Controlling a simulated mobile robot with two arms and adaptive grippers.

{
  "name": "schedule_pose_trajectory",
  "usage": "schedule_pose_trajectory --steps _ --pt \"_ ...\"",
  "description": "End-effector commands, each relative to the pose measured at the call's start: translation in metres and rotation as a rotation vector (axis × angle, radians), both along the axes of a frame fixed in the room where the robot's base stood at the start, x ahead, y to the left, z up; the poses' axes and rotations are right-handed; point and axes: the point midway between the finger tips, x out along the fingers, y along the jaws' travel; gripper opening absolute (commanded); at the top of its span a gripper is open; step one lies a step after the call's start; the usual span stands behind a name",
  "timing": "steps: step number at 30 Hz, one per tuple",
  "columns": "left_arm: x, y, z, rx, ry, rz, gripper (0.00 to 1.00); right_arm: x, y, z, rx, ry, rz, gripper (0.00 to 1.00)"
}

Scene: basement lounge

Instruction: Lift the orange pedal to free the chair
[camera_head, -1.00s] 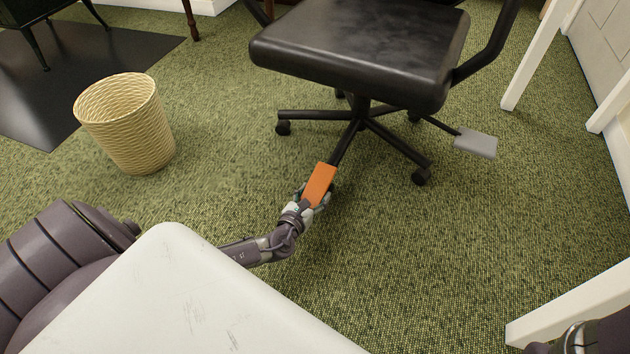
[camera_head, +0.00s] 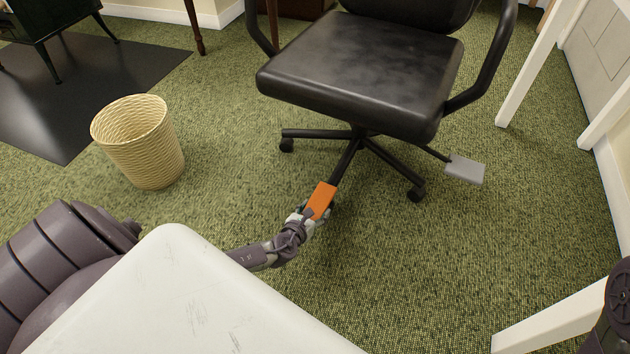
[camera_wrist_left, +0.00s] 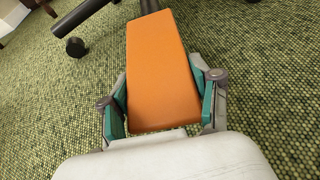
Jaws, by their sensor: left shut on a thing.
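The orange pedal (camera_head: 320,200) sits at the end of a chair-base leg that points toward me. In the left wrist view the pedal (camera_wrist_left: 162,72) lies between both fingers. My left gripper (camera_head: 309,214) is shut on its near end, and the wrist view shows the fingers (camera_wrist_left: 163,105) against its two sides. The black office chair (camera_head: 365,75) stands upright on its wheeled base. A grey pedal (camera_head: 465,169) sticks out to the right of the base. The pedal's underside is hidden. My right gripper is not visible; only a dark piece of my arm shows at the right edge.
A woven wastebasket (camera_head: 140,145) stands on the green carpet to the left of the chair. A dark mat (camera_head: 80,100) lies behind it. White posts (camera_head: 535,65) stand to the right. Carpet between the wastebasket and the chair is clear.

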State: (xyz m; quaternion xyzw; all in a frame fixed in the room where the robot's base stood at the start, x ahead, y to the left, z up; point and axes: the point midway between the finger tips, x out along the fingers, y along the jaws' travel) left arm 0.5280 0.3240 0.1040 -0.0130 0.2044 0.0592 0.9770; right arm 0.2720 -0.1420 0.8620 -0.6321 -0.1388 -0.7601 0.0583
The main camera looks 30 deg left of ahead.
Motion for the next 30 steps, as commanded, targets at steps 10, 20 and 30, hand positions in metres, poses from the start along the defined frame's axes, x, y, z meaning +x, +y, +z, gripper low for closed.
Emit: schedule_pose_trajectory --steps 10,20,30 --pt "0.005 0.0 0.007 0.003 -0.016 0.002 0.0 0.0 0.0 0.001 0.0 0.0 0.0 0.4" --pt "0.003 0.0 0.005 0.002 -0.011 0.001 0.88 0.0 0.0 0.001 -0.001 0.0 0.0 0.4" --pt "-0.005 -0.001 0.005 -0.001 -0.006 -0.001 0.88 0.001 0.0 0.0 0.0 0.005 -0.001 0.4"
